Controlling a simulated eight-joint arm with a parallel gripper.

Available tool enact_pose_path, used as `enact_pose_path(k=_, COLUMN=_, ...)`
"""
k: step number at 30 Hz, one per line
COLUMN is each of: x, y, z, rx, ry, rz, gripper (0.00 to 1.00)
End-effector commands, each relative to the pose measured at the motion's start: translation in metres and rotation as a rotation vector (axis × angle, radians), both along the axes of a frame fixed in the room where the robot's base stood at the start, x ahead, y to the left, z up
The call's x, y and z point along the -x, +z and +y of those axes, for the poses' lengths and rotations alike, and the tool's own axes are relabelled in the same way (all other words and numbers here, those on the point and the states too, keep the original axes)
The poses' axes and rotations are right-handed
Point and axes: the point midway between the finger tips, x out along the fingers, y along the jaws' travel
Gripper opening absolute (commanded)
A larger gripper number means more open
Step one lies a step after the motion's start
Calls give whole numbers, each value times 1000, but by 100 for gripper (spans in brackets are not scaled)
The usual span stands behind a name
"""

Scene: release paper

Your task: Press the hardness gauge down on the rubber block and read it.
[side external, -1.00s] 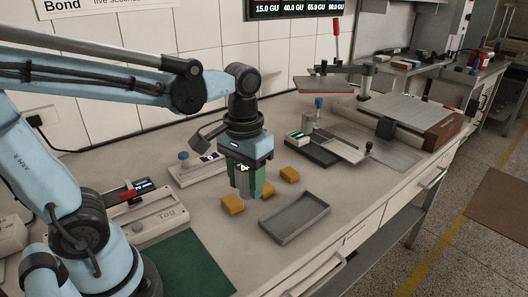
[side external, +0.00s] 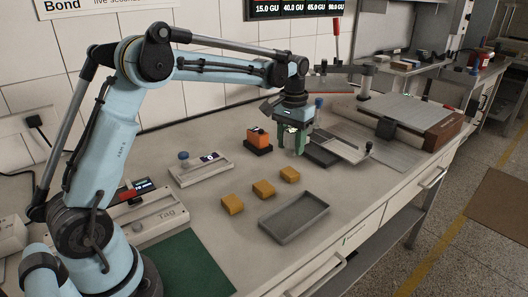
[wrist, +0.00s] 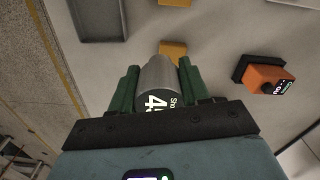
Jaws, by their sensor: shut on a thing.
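My gripper (side external: 297,150) is shut on a grey cylinder (wrist: 158,84), which I take for the hardness gauge. In the wrist view, white print on it shows "45" and part of a word, "Sho". The cylinder sits between the green fingers; its far end is clear of the table objects in that view. Three small yellow-orange blocks, likely rubber, lie in a row on the bench: the left one (side external: 232,204), the middle one (side external: 264,189) and the right one (side external: 289,175). My gripper is behind and above the right block, apart from it. One block (wrist: 173,49) shows beyond the cylinder.
A grey tray (side external: 294,218) lies in front of the blocks. An orange meter on a black base (side external: 258,141) stands left of my gripper. A dark base (side external: 322,155) is just right of it. A white device with a blue knob (side external: 200,170) stands at left.

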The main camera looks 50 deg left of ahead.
Motion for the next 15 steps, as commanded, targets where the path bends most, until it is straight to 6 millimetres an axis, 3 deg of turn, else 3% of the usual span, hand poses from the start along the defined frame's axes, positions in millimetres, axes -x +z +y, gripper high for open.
enact_pose_path(k=6, x=-21, y=-18, z=20, rx=0, ry=0, rz=1, gripper=15)
enact_pose_path(k=15, x=-26, y=-30, z=24, rx=0, ry=0, rz=1, gripper=15)
